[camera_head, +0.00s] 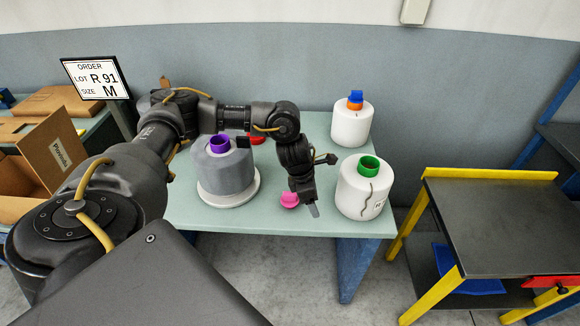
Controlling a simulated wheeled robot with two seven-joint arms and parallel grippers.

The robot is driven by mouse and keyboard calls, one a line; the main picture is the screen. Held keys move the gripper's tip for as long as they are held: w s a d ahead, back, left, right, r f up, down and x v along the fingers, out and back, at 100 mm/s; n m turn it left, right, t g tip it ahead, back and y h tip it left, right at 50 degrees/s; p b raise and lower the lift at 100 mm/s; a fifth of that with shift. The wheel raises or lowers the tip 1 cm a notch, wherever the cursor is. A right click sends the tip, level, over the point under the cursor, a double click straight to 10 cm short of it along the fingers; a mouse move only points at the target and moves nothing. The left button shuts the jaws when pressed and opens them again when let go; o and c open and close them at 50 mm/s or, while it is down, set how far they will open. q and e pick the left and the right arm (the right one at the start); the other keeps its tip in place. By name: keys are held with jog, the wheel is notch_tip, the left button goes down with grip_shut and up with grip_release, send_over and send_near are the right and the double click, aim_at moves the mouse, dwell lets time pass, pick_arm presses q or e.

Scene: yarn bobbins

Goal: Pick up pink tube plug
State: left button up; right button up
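The pink tube plug (289,200) lies on the pale green table (240,221) near its front edge. My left gripper (308,203) points down right beside the plug, on its right side, and overlaps part of it in the picture. One grey fingertip shows; the other finger is hidden or merges with the gripper body. I cannot tell whether the fingers touch the plug or how far apart they are. My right gripper is not in view.
A grey bobbin with a purple tube (220,143) stands left of the gripper, a red plug (257,139) behind it. White bobbins with green (369,165) and orange-blue tops (355,100) stand at right. A yellow-framed black table (500,220) is further right; an open cardboard box (58,150) is left.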

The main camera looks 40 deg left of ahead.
pick_arm(q)
jog(key=m+g+y, duration=0.1)
send_near(290, 193)
jog(key=shift+s+d+f, duration=0.1)
jog(key=shift+s+f, duration=0.2)
jog(key=shift+f, duration=0.3)
jog(key=f, duration=0.3)
jog(key=f+p, duration=0.1)
jog(key=f, duration=0.1)
jog(key=shift+w+d+f, duration=0.3)
jog(key=shift+d, duration=0.05)
jog(key=shift+w+d+f+p, duration=0.1)
jog(key=shift+d+f+p, duration=0.05)
jog(key=shift+f+p, duration=0.3)
jog(key=f, duration=0.2)
jog(key=f+p, duration=0.1)
jog(key=f, duration=0.1)
jog(key=shift+w+d+f, duration=0.1)
jog(key=shift+w+d, duration=0.05)
jog(key=shift+w, duration=0.25)
jog(key=shift+c, duration=0.4)
jog(key=c, duration=0.7)
